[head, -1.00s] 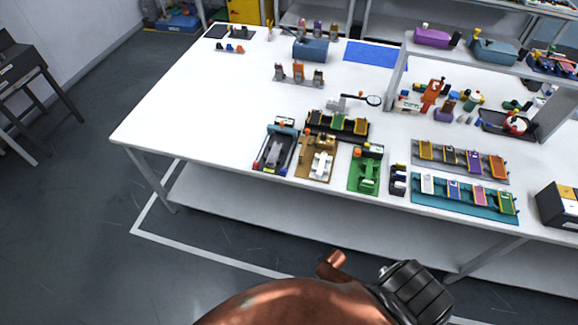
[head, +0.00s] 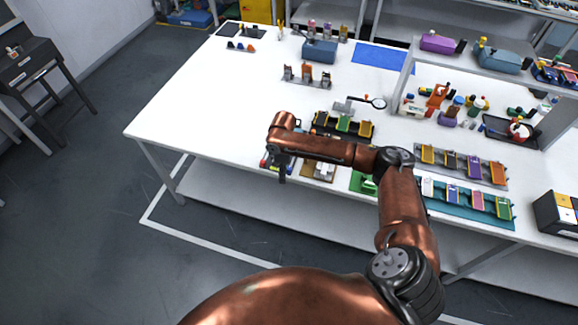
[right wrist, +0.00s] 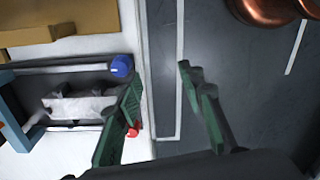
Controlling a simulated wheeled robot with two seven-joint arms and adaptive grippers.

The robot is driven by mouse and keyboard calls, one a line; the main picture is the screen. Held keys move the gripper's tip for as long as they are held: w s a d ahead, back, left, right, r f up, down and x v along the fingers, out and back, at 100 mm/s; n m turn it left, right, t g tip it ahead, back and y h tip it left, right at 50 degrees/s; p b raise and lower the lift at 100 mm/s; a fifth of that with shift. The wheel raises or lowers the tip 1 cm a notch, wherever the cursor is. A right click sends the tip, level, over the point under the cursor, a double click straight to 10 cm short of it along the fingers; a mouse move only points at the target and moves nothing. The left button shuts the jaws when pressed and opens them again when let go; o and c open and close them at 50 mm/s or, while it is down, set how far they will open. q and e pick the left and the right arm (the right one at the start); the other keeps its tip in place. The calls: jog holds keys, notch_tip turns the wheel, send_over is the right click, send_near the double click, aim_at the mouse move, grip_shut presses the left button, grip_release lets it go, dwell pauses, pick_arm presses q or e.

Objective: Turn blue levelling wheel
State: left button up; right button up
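The blue levelling wheel (right wrist: 121,66) is a small round knob at the near corner of a dark fixture with a blue end wall (right wrist: 12,112) in the right wrist view. A red wheel (right wrist: 132,131) sits at the other near corner, partly behind a finger. My right gripper (right wrist: 160,73) is open and empty, its green fingers spread. Its left fingertip appears just below the blue wheel in the picture; I cannot tell whether they touch. In the head view, my right gripper (head: 282,178) is at the table's front edge and the arm hides most of the fixture. My left gripper is not in view.
A tan fixture (head: 320,172) and a green fixture (head: 362,183) stand to the right, partly behind my arm. A teal rack (head: 470,213) lies farther right. The left part of the white table (head: 210,115) is clear.

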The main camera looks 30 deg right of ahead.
aim_at(289, 168)
jog(key=shift+m, duration=0.3)
jog(key=w+d+r, duration=0.2)
jog(key=r, duration=0.1)
jog(key=d+r, duration=0.1)
jog(key=d, duration=0.1)
jog(key=shift+w+d+r, duration=0.1)
jog(key=shift+w+r, duration=0.3)
jog(key=shift+d+f, duration=0.1)
jog(key=shift+d, duration=0.05)
notch_tip(289, 168, down, 7)
jog(key=shift+w+f+b, duration=0.1)
jog(key=shift+f+b, duration=0.05)
jog(key=shift+b, duration=0.2)
jog(key=shift+c, duration=0.6)
grip_shut()
